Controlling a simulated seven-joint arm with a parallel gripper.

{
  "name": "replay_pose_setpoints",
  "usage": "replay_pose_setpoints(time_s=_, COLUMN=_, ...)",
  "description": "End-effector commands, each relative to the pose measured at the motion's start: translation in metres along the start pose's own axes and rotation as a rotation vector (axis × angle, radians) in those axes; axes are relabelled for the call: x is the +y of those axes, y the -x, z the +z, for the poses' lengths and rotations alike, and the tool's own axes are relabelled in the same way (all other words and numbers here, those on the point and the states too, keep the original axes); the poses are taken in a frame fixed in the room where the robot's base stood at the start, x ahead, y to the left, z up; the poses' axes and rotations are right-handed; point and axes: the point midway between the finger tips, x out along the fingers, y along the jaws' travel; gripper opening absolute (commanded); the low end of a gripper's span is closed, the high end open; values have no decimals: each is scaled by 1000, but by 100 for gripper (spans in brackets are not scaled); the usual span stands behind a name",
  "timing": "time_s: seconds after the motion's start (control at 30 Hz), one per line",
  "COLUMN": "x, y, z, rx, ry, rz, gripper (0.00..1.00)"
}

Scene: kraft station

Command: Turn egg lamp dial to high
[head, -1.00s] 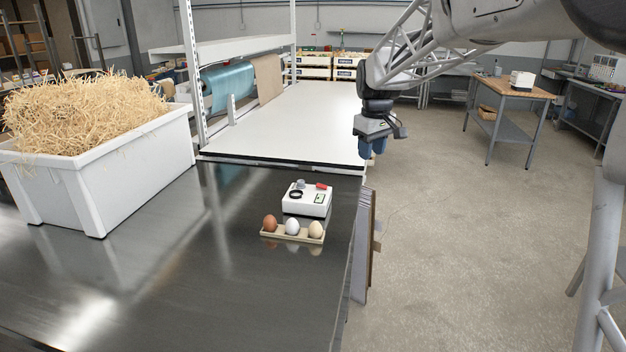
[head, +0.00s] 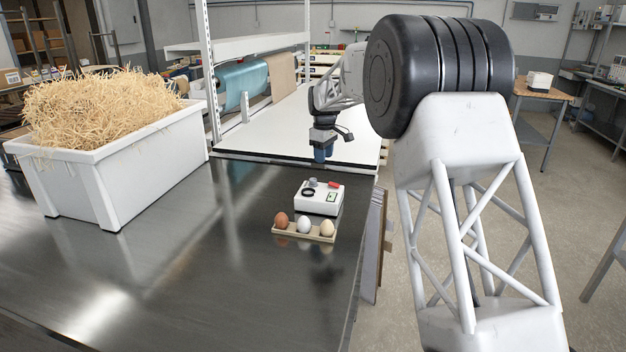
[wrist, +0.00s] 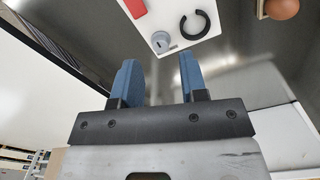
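The egg lamp (head: 318,203) is a small white box on the dark metal table. On its top are a grey dial (head: 312,182), a black ring (head: 308,192), a red part (head: 333,184) and a small dark-framed panel (head: 331,197). In the wrist view the grey dial (wrist: 160,42) is just beyond and between my fingertips, with the black ring (wrist: 195,24) to its right and the red part (wrist: 134,6) to its left. My gripper (wrist: 157,68) has blue fingers, is open and empty, and is apart from the dial. In the head view my gripper (head: 322,154) hangs behind the lamp.
A tray (head: 290,234) with a brown, a white and a cream egg stands in front of the lamp. A white bin (head: 90,195) of straw is at the left. A white-topped bench (head: 265,140) lies behind. The table's right edge is close to the lamp.

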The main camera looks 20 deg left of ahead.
Motion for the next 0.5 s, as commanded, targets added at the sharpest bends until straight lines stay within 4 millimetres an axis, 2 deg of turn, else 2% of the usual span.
replay_pose_setpoints(time_s=0.03, x=2, y=-9, z=-12, rx=-3, ry=18, rz=-3, gripper=40)
replay_pose_setpoints(time_s=0.2, x=7, y=-24, z=-37, rx=-6, ry=64, rz=-8, gripper=40)
replay_pose_setpoints(time_s=0.33, x=8, y=-31, z=-46, rx=-8, ry=81, rz=-10, gripper=40)
replay_pose_setpoints(time_s=0.5, x=8, y=-32, z=-48, rx=-8, ry=85, rz=-10, gripper=40)
